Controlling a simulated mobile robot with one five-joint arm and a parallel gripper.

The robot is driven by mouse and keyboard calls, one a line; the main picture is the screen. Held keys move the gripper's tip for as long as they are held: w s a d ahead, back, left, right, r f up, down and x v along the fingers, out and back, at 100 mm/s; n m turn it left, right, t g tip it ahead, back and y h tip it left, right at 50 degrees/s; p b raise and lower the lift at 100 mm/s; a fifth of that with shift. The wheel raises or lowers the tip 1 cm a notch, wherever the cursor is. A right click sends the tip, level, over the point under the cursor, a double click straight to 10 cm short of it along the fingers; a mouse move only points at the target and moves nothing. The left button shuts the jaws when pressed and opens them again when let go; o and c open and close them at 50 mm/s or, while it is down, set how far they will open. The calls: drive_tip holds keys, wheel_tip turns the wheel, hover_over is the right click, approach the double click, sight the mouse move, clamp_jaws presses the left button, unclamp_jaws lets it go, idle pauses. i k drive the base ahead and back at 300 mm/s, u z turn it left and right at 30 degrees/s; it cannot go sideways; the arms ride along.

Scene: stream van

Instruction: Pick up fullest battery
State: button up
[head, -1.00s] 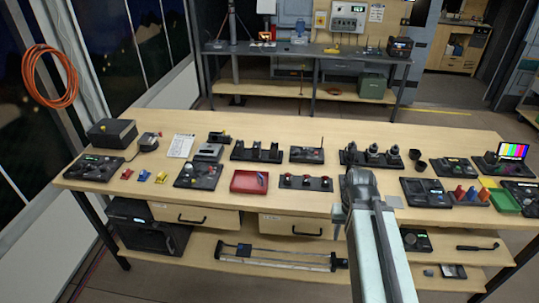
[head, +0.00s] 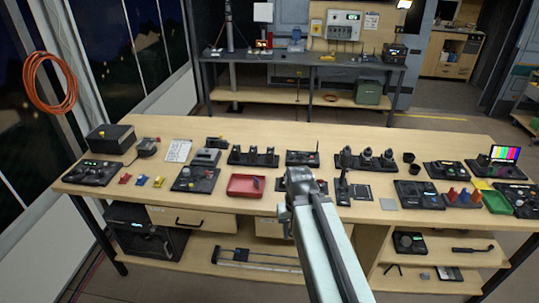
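No battery can be told for certain at this size, and no charge levels can be read. A black rack (head: 253,157) with several dark upright pieces stands at the middle back of the bench. A second black rack (head: 366,161) with dark rounded pieces stands right of it. My arm rises from the bottom and crosses the bench's front edge.
A red tray (head: 246,186) with a dark piece in it lies left of my arm. A holder with red and blue pieces (head: 461,197), a green tray (head: 495,202) and a colour-bar screen (head: 505,154) are at right. Drawers (head: 195,218) are below the front edge.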

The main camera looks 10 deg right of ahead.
sight(271, 153)
drive_tip(key=i, duration=0.95)
drive_tip(key=u, duration=2.45)
drive_tip(key=k, duration=1)
drive_tip(key=z, duration=0.6)
drive_tip(key=i, duration=1)
drive_tip(key=u, duration=0.1)
